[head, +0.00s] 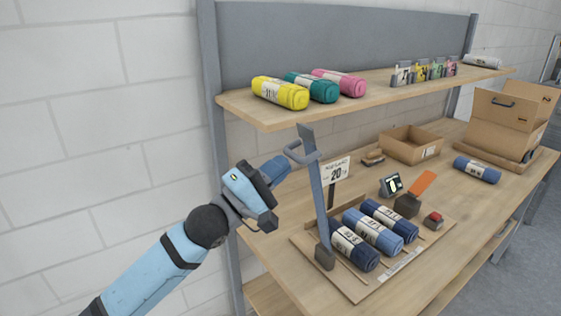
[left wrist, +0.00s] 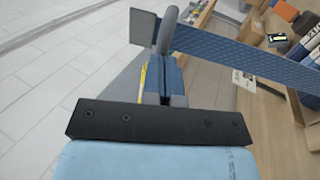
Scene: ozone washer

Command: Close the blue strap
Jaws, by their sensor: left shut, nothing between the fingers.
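The blue strap (head: 317,195) stands up steeply from a grey base block at the front left of a wooden board. A grey loop handle (head: 294,152) sticks out to the left near its top. In the left wrist view, the strap (left wrist: 245,58) runs across the upper part, with the loop (left wrist: 166,28) just beyond my fingertips. My left gripper (head: 278,168) is shut and empty, left of the strap and close to the loop in the head view. Whether the fingers touch the loop or strap, I cannot tell. My right gripper is not in view.
Several blue rolls (head: 372,232) lie on the wooden board (head: 355,289), right of the strap. An orange upright strap (head: 422,184) and a small display (head: 391,185) stand behind. A price sign (head: 336,172) is close behind the blue strap. A shelf (head: 350,106) overhangs the bench.

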